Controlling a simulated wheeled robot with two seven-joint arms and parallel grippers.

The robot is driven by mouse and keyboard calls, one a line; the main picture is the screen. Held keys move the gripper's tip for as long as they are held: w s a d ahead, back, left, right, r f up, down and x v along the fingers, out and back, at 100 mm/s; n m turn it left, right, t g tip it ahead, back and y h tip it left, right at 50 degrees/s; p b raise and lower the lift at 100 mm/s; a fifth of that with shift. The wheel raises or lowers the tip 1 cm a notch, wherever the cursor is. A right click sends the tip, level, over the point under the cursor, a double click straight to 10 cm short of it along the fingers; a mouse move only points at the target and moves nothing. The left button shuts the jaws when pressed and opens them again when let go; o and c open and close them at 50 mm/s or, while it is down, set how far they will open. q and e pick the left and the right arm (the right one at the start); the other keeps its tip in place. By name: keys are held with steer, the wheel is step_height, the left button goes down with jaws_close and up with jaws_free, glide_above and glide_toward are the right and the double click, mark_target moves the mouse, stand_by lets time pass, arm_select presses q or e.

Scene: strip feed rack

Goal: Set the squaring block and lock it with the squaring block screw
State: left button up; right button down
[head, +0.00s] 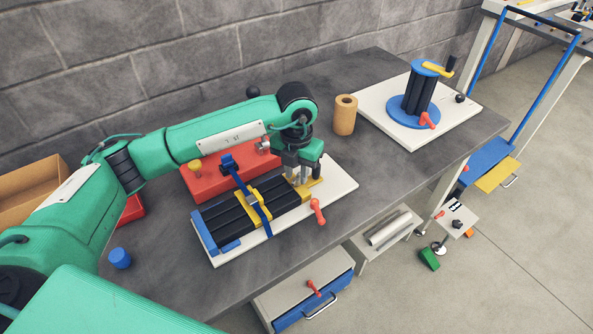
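A white base plate (343,187) on the bench carries black strips (226,217) with a blue end piece (205,236) at the left. A yellow block (253,207) sits across the middle of the strips, beside a blue strap-like bar (262,218). Another yellow piece (316,186), which may be the squaring block, is at the right end. A red-orange handle (318,211), possibly the squaring block screw, stands at the front right. My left gripper (297,181) points down at the right end, partly hiding the yellow piece; its finger gap is unclear. My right gripper is not in view.
A red box (200,183) stands behind the fixture. A tan roll (345,115) and a white plate (380,119) with a blue reel (413,113) are to the right. A blue cup (120,258) is at the left. The bench front edge runs close to the fixture.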

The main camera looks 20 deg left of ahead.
arm_select(q)
steer(key=shift+r, duration=0.1)
